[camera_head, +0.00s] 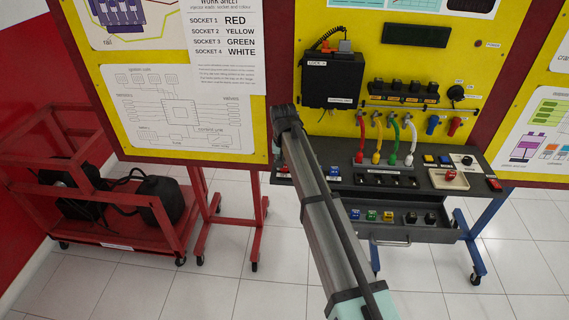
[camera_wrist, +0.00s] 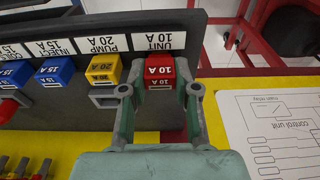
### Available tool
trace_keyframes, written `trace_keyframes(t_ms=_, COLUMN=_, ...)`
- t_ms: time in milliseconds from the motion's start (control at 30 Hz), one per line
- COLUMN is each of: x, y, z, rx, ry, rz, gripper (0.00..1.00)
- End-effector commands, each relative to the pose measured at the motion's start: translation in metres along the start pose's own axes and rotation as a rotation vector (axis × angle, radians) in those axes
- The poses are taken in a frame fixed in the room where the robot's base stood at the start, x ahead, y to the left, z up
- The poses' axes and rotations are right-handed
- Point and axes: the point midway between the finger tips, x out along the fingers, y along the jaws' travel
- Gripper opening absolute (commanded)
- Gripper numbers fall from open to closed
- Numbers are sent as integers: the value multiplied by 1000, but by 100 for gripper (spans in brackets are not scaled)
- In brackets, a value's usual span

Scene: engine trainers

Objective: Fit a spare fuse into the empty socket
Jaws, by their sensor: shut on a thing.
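In the wrist view my gripper (camera_wrist: 160,92) is shut on a red 10 A fuse (camera_wrist: 159,72), one finger on each side. The fuse is at the UNIT 10 A label (camera_wrist: 160,42), at the end of the fuse row. I cannot tell whether it is fully seated. Beside it are a yellow 20 A fuse (camera_wrist: 104,76) at the PUMP label and a blue 15 A fuse (camera_wrist: 55,72) at the INJECT label. No empty socket shows clearly. In the head view my arm hides the gripper. An open drawer (camera_head: 400,235) holds blue, green and yellow fuses (camera_head: 371,215).
The grey console (camera_head: 430,179) carries switches, a small tray (camera_head: 448,179) and coloured leads (camera_head: 393,140). A black box (camera_head: 333,82) hangs on the yellow board above. A red cart (camera_head: 130,233) stands at the left. The tiled floor in front is clear.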

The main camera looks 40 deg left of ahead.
Motion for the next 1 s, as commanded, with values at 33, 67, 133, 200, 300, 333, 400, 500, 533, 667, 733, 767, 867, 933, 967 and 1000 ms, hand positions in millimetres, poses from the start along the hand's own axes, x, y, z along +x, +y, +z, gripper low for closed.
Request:
trace_keyframes(t_ms=33, x=1, y=0, z=0, rx=0, ry=0, rz=0, gripper=15)
trace_keyframes(t_ms=67, x=1, y=0, z=0, rx=0, ry=0, rz=0, gripper=15)
trace_keyframes(t_ms=133, x=2, y=0, z=0, rx=0, ry=0, rz=0, gripper=15)
trace_keyframes(t_ms=200, x=3, y=0, z=0, rx=0, ry=0, rz=0, gripper=15)
trace_keyframes(t_ms=300, x=5, y=0, z=1, rx=0, ry=0, rz=0, gripper=15)
trace_keyframes(t_ms=333, x=5, y=0, z=1, rx=0, ry=0, rz=0, gripper=15)
trace_keyframes(t_ms=400, x=6, y=0, z=1, rx=0, ry=0, rz=0, gripper=15)
trace_keyframes(t_ms=500, x=7, y=0, z=1, rx=0, ry=0, rz=0, gripper=15)
trace_keyframes(t_ms=533, x=7, y=0, z=1, rx=0, ry=1, rz=0, gripper=41)
trace_keyframes(t_ms=667, x=6, y=0, z=1, rx=0, ry=0, rz=0, gripper=43)
trace_keyframes(t_ms=733, x=6, y=0, z=1, rx=0, ry=0, rz=0, gripper=43)
trace_keyframes(t_ms=767, x=6, y=0, z=1, rx=0, ry=0, rz=0, gripper=43)
trace_keyframes(t_ms=867, x=6, y=0, z=1, rx=0, ry=0, rz=0, gripper=43)
trace_keyframes(t_ms=933, x=4, y=0, z=1, rx=0, ry=0, rz=0, gripper=43)
trace_keyframes(t_ms=967, x=3, y=0, z=1, rx=0, ry=0, rz=0, gripper=43)
trace_keyframes(t_ms=1000, x=1, y=0, z=1, rx=0, ry=0, rz=0, gripper=43)
